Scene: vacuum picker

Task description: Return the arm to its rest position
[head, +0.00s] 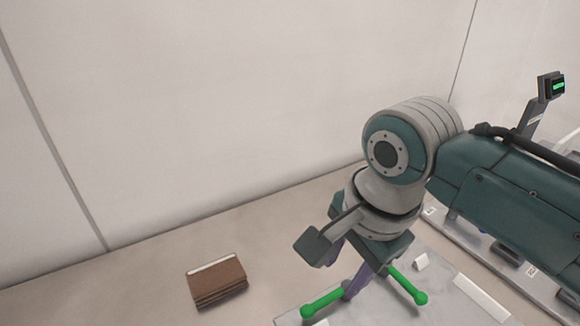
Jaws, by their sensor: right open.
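My right arm comes in from the right, and my right gripper (347,272) points down over the grey mat (455,298) at the bottom of the head view. It is open, with purple finger-like parts below its teal and grey body. Two green rods with round ends show beside and below it, one to the left (322,303) and one to the right (407,286). The gripper hides where the rods meet, and I cannot tell whether it touches them. My left gripper is out of view.
A brown block-like item (218,283) with a pale top edge lies on the beige table left of the mat. A small white piece (420,262) is by the mat's back edge. A device with a green-lit display (558,87) stands at right. A pale wall closes the back.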

